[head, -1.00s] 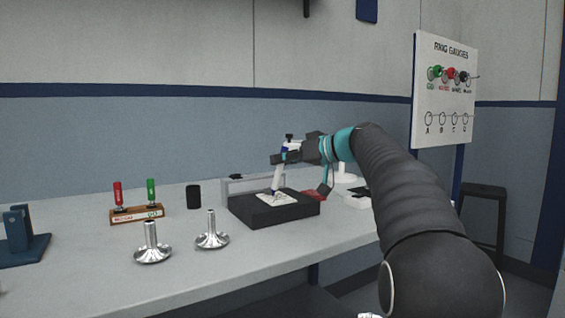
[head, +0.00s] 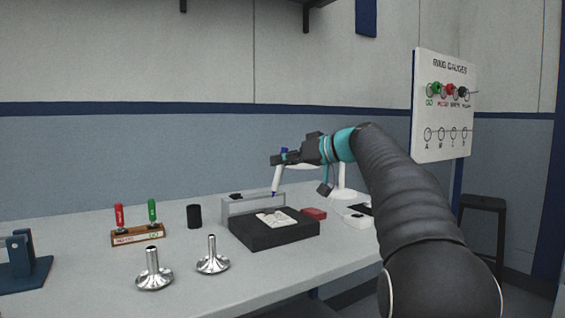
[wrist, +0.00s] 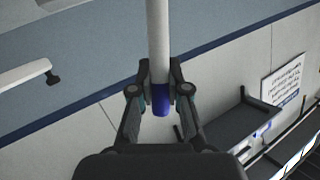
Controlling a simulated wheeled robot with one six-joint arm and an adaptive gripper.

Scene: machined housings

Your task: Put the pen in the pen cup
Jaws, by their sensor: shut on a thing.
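The pen (head: 277,179) is white with a blue tip and a blue upper end. My gripper (head: 283,158) is shut on it near its upper end. The pen hangs nearly upright, slightly tilted, with its tip above the dark block. In the wrist view the fingers (wrist: 160,92) press on both sides of the pen's white shaft (wrist: 158,45) and blue band. The pen cup (head: 194,216), a small black cylinder, stands upright on the table, left of the gripper and apart from it. Its inside is not visible.
A dark block (head: 285,236) with a white pad (head: 275,219) lies below the pen. A grey stand (head: 238,205) is behind it. A wooden rack (head: 137,235) with red and green handled gauges is left of the cup. Two metal flanged parts (head: 212,262) stand in front.

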